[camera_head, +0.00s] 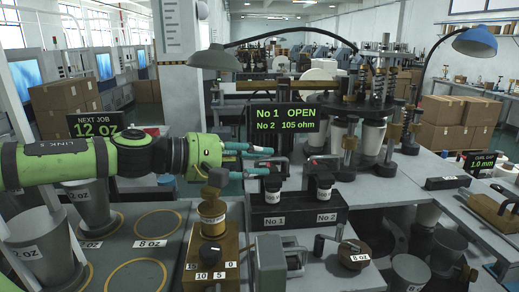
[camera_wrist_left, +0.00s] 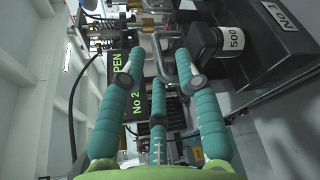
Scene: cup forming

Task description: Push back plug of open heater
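The display (camera_head: 285,118) reads "No 1 OPEN" and "No 2 105 ohm". The black heater block marked No 1 and No 2 (camera_head: 298,216) carries a dark unit with a white label above No 1 (camera_head: 272,187) and a similar one above No 2 (camera_head: 323,186). My left gripper (camera_head: 268,160) has teal fingers, spread apart and empty, just above and left of the No 1 unit. In the left wrist view its fingertips (camera_wrist_left: 157,68) are apart, with a bent metal tube behind them and a black unit labelled 500 (camera_wrist_left: 216,40) at upper right. Which plug is loose I cannot tell.
A brass post with a dark knob (camera_head: 212,215) stands in front of the gripper on a numbered block. A grey clamp (camera_head: 280,262) and an "8 oz" piece (camera_head: 353,256) lie in front of the heater block. Metal cups stand at left. A lamp arm arches above.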

